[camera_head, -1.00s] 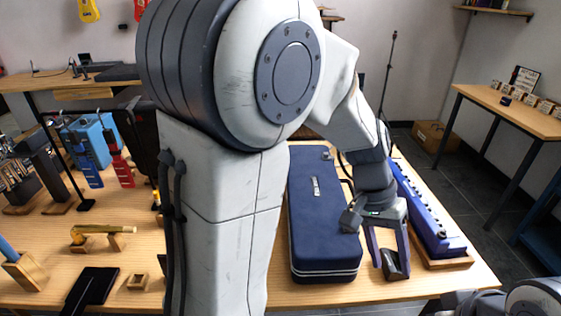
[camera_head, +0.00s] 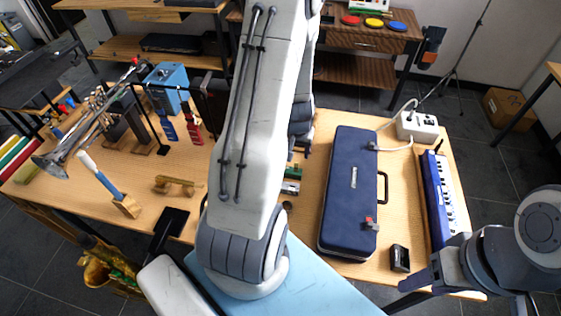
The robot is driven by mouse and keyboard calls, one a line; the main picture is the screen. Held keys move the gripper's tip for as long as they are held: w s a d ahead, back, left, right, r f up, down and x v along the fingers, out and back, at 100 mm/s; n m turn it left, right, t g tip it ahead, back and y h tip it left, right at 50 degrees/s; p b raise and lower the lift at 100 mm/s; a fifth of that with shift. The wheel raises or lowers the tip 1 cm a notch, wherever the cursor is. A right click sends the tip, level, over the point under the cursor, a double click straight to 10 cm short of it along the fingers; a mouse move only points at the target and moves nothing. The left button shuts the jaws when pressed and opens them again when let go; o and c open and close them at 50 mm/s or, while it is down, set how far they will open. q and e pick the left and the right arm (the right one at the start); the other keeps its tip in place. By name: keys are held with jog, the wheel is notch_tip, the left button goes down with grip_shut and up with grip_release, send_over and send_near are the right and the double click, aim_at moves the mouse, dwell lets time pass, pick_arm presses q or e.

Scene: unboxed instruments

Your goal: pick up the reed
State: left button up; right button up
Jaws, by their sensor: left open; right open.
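I cannot pick out a reed with certainty in the head view. My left arm rises large through the middle and hides part of the table. Beyond it, the dark wrist end at my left gripper (camera_head: 299,145) hangs over the table, left of the blue case. Its fingers are mostly hidden behind my arm. A silver-and-green object (camera_head: 291,186) lies just below it, with a small dark round thing (camera_head: 287,205) nearer me. My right gripper (camera_head: 405,292) is low at the right, open, by the table's front edge near a small black box (camera_head: 400,258).
The blue case (camera_head: 350,195) and a blue keyboard-like instrument (camera_head: 441,195) lie at the right. A white power strip (camera_head: 417,127) is behind. A trumpet (camera_head: 85,140), wooden stands and a gold piece (camera_head: 175,185) stand left.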

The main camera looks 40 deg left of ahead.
aim_at(296, 164)
pick_arm(q)
jog(key=shift+a+b+x, duration=0.1)
jog(key=shift+b+x, duration=0.7)
jog(key=shift+x, duration=1.8)
jog(key=shift+a+b+x, duration=0.15)
jog(key=shift+b+x, duration=0.6)
jog(key=shift+x, duration=1.85)
jog(key=shift+s, duration=0.15)
grip_shut()
